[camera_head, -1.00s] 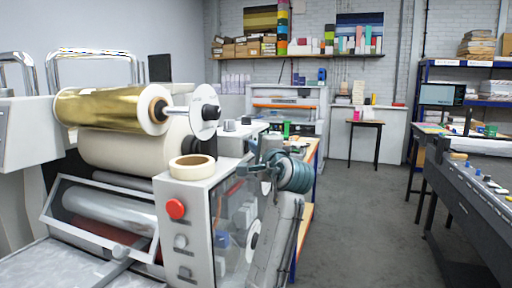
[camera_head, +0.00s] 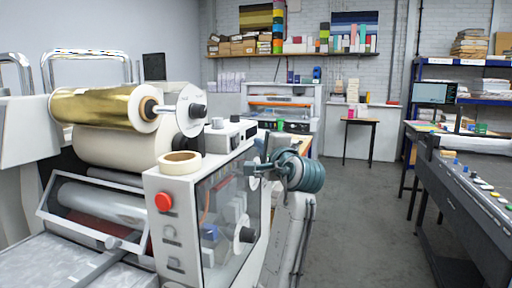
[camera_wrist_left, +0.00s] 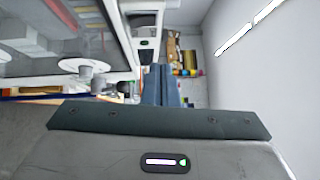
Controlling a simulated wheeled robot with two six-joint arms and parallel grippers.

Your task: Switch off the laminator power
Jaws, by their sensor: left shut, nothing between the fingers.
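The laminator (camera_head: 172,212) stands at the left, with a gold foil roll (camera_head: 95,107) above a white roll. Its front control panel has a red round button (camera_head: 163,202) and smaller dark controls (camera_head: 174,240) below. A clear side cover shows parts inside; this side also fills the upper left of the left wrist view (camera_wrist_left: 112,38). My left gripper (camera_head: 251,169) is beside that side, pointing left, its fingers shut and empty. In the left wrist view the closed fingers (camera_wrist_left: 160,86) point away from the camera. I cannot tell whether it touches the laminator. My right gripper is out of view.
A tape roll (camera_head: 180,162) lies on top of the laminator's front corner. A long dark machine (camera_head: 460,200) stands at the right. Open grey floor (camera_head: 360,215) lies between them. A small table (camera_head: 360,122) and shelves are at the back.

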